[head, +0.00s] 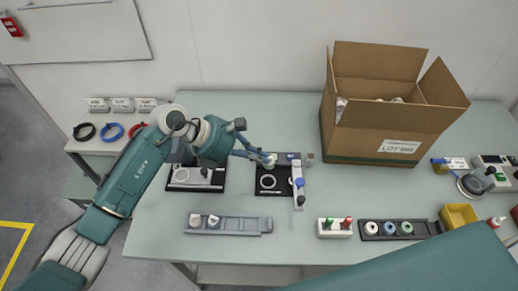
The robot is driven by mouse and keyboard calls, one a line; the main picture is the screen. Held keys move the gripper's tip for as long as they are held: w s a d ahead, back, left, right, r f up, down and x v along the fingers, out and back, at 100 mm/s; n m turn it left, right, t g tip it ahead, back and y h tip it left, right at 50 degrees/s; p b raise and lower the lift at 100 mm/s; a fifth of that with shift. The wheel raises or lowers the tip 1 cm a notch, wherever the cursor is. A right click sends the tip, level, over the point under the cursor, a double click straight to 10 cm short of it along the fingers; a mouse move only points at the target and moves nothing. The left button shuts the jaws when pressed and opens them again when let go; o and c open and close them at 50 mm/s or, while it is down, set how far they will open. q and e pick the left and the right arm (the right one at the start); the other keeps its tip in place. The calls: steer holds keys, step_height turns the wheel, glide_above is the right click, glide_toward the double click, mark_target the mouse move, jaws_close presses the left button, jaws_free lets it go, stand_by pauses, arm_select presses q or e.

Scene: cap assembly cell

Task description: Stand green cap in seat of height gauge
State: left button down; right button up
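The height gauge is, as far as I can tell, the black plate (262,190) with a pale ring seat (268,181) and a grey upright with blue parts (298,185) at its right. My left gripper (267,160) reaches in from the left above the back edge of this plate. A small pale, greenish thing shows at its fingertips; whether it is the cap or a finger pad is too small to tell. A round piece with a green centre (406,228) sits in the dark tray (429,229) at right. My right gripper is out of view.
An open cardboard box (370,145) stands at the back right. A second black plate with a ring (181,175) lies left of the gauge. A grey rail (240,225) and a white block with red and green tops (334,233) lie in front.

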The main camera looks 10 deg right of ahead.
arm_select(q)
steer(key=shift+s+f+b, duration=0.25)
steer(key=shift+f+b, duration=0.35)
steer(key=shift+f, duration=0.6)
step_height(320, 180, down, 3)
steer(key=b, duration=0.2)
steer(key=shift+w+f+b, duration=0.1)
steer(key=shift+w+b, duration=0.05)
steer(key=shift+b, duration=0.15)
steer(key=shift+a+f+b, duration=0.1)
steer(key=shift+f+b, duration=0.4)
steer(key=shift+b, duration=0.05)
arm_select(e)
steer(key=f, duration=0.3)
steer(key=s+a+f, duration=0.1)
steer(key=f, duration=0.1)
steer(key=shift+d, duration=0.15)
arm_select(q)
steer(key=shift+s, duration=0.2)
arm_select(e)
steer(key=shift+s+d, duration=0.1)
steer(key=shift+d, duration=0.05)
arm_select(q)
steer(key=shift+s+a+f, duration=0.1)
steer(key=shift+s, duration=0.1)
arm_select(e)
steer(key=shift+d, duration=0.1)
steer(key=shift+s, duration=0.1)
